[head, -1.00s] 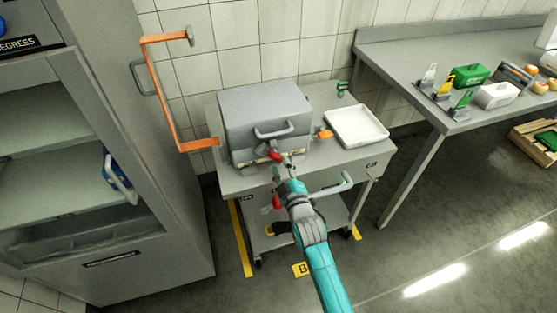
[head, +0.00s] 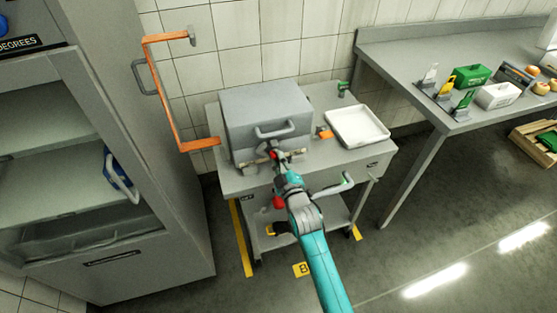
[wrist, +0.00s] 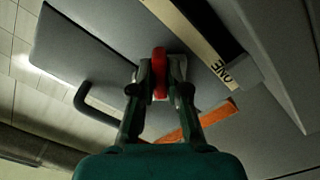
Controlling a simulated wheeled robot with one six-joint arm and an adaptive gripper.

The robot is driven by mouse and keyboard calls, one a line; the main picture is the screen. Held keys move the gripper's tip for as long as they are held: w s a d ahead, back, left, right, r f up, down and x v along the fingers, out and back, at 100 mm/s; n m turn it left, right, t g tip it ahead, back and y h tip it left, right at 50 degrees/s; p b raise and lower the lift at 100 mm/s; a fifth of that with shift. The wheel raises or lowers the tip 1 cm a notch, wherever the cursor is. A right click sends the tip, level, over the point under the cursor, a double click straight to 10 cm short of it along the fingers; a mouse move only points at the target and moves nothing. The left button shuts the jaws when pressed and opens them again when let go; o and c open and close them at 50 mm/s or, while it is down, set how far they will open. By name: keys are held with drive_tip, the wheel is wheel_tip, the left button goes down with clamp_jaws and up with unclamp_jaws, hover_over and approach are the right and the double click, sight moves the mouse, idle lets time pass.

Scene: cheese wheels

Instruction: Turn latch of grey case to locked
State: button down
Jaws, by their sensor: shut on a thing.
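The grey case (head: 262,108) sits closed on a grey cart, with its handle (head: 276,132) facing me. Its red latch (head: 273,156) is low on the front, partly covered by my gripper (head: 277,158). In the wrist view the red latch (wrist: 159,70) stands between the two fingertips of my gripper (wrist: 160,88), which are shut on it. The case's grey face (wrist: 90,58) and dark handle (wrist: 88,100) lie behind the fingers. I cannot tell whether the latch is at its locked position.
A white tray (head: 343,112) and a small orange item (head: 323,133) are on the cart (head: 240,183) right of the case. A grey table (head: 410,60) is at right.

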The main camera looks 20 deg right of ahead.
drive_tip(key=shift+m, duration=0.3)
drive_tip(key=m, duration=0.4)
drive_tip(key=shift+m, duration=2.2)
drive_tip(key=c, duration=1.2)
unclamp_jaws()
drive_tip(key=shift+o, duration=0.2)
drive_tip(key=s, duration=1.2)
